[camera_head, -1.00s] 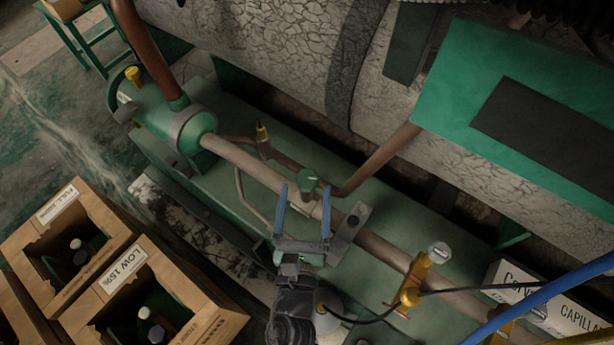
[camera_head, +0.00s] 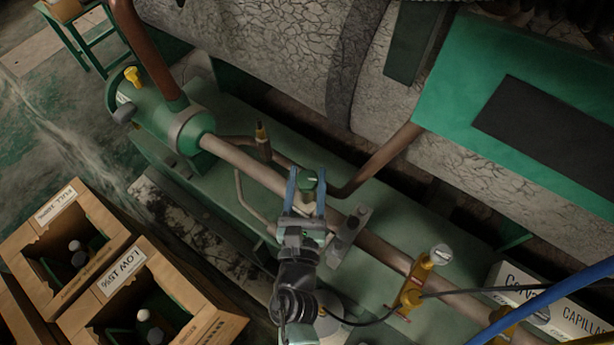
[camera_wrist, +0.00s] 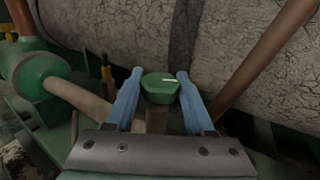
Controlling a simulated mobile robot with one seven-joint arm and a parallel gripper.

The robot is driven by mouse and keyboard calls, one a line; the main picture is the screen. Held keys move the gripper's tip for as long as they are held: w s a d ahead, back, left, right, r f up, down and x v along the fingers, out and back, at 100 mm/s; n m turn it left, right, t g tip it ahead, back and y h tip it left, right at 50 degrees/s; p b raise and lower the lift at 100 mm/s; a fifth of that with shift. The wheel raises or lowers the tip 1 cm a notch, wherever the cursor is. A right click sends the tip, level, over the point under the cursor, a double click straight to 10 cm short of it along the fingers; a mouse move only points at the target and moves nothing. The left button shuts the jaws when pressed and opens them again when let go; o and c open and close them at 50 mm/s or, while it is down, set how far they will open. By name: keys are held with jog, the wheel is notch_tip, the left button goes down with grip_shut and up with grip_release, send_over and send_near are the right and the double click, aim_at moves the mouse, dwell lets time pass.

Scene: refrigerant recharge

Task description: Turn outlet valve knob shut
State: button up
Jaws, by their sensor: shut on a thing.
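A green valve knob (camera_head: 309,180) with a pale line on its top stands on the brown pipe in the middle of the head view. It also shows in the wrist view (camera_wrist: 160,88), between my fingers. My gripper (camera_head: 307,175) has its two blue fingers on either side of the knob and is shut on it. In the wrist view my gripper (camera_wrist: 160,76) reaches past the knob's sides. The white line on the knob lies roughly crosswise between the fingers in the wrist view. The valve body under the knob is partly hidden.
A green cylinder (camera_head: 188,130) with a yellow knob (camera_head: 133,77) lies to the left. A yellow valve fitting (camera_head: 416,275) with a black hose stands to the right. Cardboard boxes (camera_head: 105,285) with bottles stand lower left. A large cracked grey tank (camera_head: 270,45) lies behind.

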grip_shut()
jog(key=shift+r+h+p, duration=0.1)
jog(key=shift+h+p, duration=0.2)
jog(key=shift+p, duration=0.2)
jog(key=m+h+p, duration=0.2)
jog(key=shift+r+g+h, duration=0.1)
jog(key=shift+g+h, duration=0.2)
jog(key=shift+f+m+g+h+p, duration=0.1)
jog(key=shift+m+g+h+p, duration=0.2)
jog(key=shift+m+g+h, duration=0.6)
jog(key=shift+f+m+g+h+p, duration=0.1)
jog(key=shift+m+g+h+p, duration=0.2)
jog(key=shift+m+h, duration=1.1)
jog(key=shift+n+h, duration=0.3)
jog(key=shift+h, duration=0.2)
jog(key=o, duration=1)
grip_release()
